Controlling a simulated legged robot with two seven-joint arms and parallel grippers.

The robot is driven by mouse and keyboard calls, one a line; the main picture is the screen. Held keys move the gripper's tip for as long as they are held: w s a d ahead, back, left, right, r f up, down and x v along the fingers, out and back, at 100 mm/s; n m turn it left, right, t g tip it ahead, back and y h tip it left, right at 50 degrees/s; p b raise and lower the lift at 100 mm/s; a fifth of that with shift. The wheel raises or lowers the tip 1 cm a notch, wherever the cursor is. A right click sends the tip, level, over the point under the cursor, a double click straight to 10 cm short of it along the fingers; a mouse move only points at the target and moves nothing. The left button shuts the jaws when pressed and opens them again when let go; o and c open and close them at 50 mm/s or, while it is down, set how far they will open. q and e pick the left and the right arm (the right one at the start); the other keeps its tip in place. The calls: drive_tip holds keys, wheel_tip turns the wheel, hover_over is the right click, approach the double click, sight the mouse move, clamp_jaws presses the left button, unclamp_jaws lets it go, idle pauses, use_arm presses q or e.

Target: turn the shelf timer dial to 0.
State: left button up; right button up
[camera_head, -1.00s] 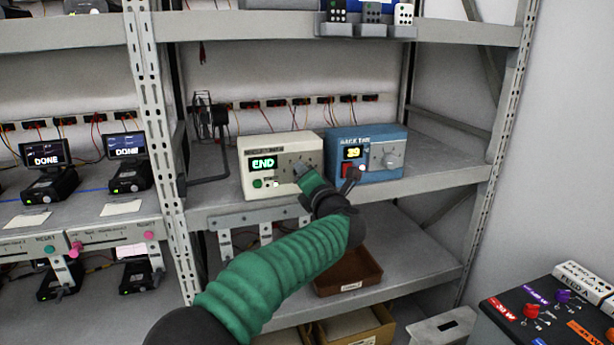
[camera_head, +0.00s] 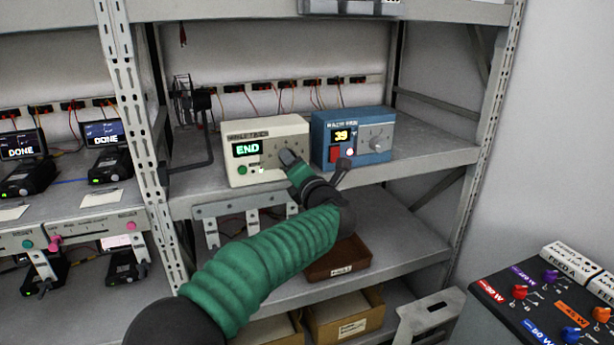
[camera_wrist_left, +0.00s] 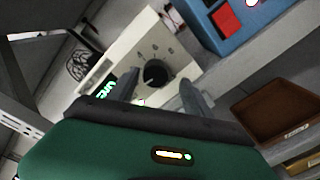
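The shelf timer (camera_head: 238,132) is a cream box on the middle shelf, with a green display reading END. Its dark round dial (camera_wrist_left: 157,73) shows clearly in the left wrist view, with marks around it. In the head view the dial is largely hidden by my gripper. My left gripper (camera_head: 316,168) is at the timer's front right side. In the left wrist view my left gripper (camera_wrist_left: 160,92) is open, with one finger on each side below the dial. Nothing is between the fingers, and I cannot tell whether they touch the timer. My right gripper is not in view.
A blue box (camera_head: 376,155) with a yellow 39 display, a red button and a grey knob stands close right of the timer. A brown tray (camera_head: 337,262) is on the shelf below. A rack upright (camera_head: 134,120) stands left. A dark panel with coloured knobs (camera_head: 519,291) is lower right.

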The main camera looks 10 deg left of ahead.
use_arm(q)
drive_tip(key=r+v, duration=0.1)
drive_tip(key=v, duration=1.6)
drive_tip(key=shift+b, duration=0.3)
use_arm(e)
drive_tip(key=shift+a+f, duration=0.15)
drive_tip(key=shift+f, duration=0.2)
use_arm(q)
drive_tip(key=shift+a, duration=0.15)
